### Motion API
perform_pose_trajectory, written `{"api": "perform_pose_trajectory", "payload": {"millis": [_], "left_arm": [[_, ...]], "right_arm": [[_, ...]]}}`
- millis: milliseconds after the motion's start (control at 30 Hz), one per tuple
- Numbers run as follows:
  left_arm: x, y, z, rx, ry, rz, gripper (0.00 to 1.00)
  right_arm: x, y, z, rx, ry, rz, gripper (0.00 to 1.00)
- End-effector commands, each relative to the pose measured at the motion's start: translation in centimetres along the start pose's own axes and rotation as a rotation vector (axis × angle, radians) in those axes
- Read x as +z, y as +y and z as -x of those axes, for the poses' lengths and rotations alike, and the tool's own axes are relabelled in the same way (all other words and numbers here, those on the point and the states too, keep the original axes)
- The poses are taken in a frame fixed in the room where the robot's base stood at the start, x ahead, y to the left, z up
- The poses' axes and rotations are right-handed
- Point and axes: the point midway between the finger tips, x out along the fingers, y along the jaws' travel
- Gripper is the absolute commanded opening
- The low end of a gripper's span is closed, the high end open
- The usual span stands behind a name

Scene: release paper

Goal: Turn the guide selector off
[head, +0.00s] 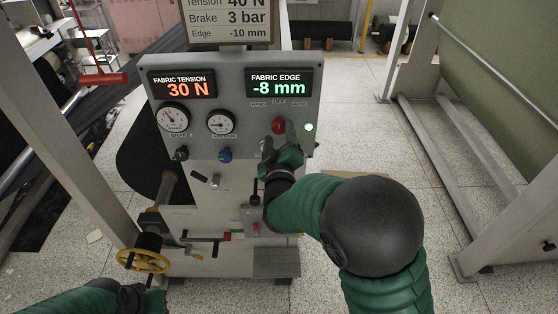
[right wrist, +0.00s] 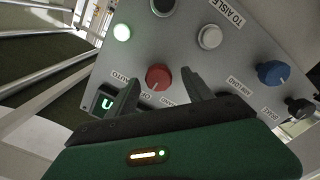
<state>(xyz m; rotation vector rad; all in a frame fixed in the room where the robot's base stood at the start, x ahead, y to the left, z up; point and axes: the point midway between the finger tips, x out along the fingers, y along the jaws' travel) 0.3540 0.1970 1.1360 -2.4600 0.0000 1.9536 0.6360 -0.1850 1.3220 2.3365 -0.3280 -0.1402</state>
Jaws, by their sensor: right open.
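The guide selector, a red knob (head: 278,126), sits on the grey panel under HAND, OFF and AUTO labels. It also shows in the right wrist view (right wrist: 158,77); I cannot tell for sure which label its pointer faces. My right gripper (head: 280,144) is at the panel just below the knob. In the right wrist view its open fingers (right wrist: 160,80) lie on either side of the knob, with gaps visible. My left gripper (head: 138,294) is at the lower left beside a yellow handwheel; its jaws are not clear.
The panel (head: 236,92) reads 30 N and -8 mm. A green lamp (head: 309,127) is lit right of the selector. A blue knob (head: 225,155) and black knob (head: 181,153) sit to the left. The yellow handwheel (head: 142,262) and metal posts flank the panel.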

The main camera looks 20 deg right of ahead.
Motion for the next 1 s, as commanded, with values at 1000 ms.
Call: {"api": "perform_pose_trajectory", "payload": {"millis": [1000], "left_arm": [[0.7, 0.0, -3.0, 0.0, 0.0, 0.0, 0.0]], "right_arm": [[0.0, -0.3, 13.0, -0.003, -0.001, 0.001, 0.59]]}}
